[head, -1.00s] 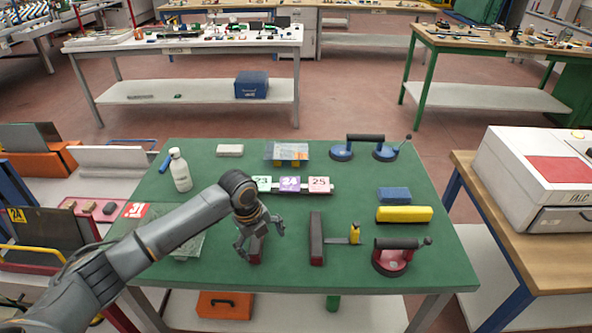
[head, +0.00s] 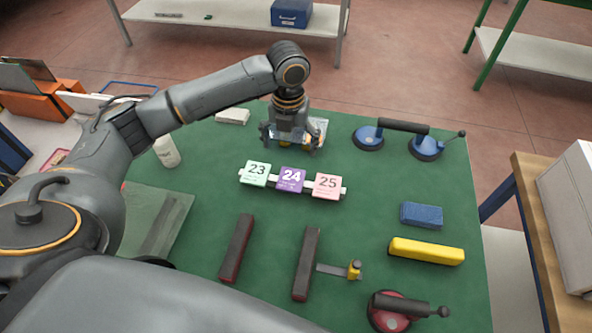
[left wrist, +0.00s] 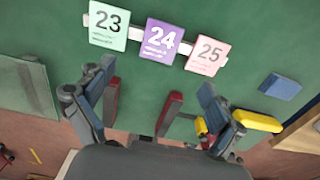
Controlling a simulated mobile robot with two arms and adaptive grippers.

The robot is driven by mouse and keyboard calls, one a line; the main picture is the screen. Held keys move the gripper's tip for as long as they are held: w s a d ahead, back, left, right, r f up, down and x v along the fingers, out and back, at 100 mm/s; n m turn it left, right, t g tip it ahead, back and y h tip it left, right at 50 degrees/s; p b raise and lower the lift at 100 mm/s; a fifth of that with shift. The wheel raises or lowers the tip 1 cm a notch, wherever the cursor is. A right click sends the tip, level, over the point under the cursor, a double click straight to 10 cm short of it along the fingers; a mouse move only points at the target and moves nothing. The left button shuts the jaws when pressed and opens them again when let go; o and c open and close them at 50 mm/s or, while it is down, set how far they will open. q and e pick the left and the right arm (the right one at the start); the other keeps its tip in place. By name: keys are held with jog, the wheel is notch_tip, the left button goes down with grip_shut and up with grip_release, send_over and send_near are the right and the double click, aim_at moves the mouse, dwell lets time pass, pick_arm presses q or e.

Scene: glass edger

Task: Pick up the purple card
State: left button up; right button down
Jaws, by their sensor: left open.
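The purple card (head: 291,180), marked 24, stands in a pale holder (head: 308,187) on the green table, between a green card (head: 255,173) marked 23 and a pink card (head: 327,186) marked 25. In the left wrist view the purple card (left wrist: 161,40) is at the top middle, beyond the fingers. My left gripper (head: 290,150) is open and empty, just behind the cards in the head view, pointing down. It also shows in the left wrist view (left wrist: 150,110), its two fingers wide apart. It is apart from the card. My right gripper is not in view.
Two dark bars (head: 306,264) lie in front of the cards. A blue block (head: 421,215) and yellow bar (head: 426,251) lie to the right. A blue suction lifter (head: 402,127) is at the back right, a white bottle (head: 167,151) at left.

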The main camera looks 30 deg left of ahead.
pick_arm(q)
send_over(291, 179)
notch_tip(291, 179, down, 6)
jog(key=shift+s+a+r+p, duration=0.1)
jog(key=shift+s+p, duration=0.05)
jog(key=shift+p, duration=0.2)
jog(key=shift+f, duration=0.55)
notch_tip(291, 179, down, 4)
jog(key=shift+r+p, duration=0.2)
jog(key=shift+p, duration=0.65)
jog(key=shift+f, duration=0.55)
jog(key=shift+f, duration=0.25)
jog(key=c, duration=0.9)
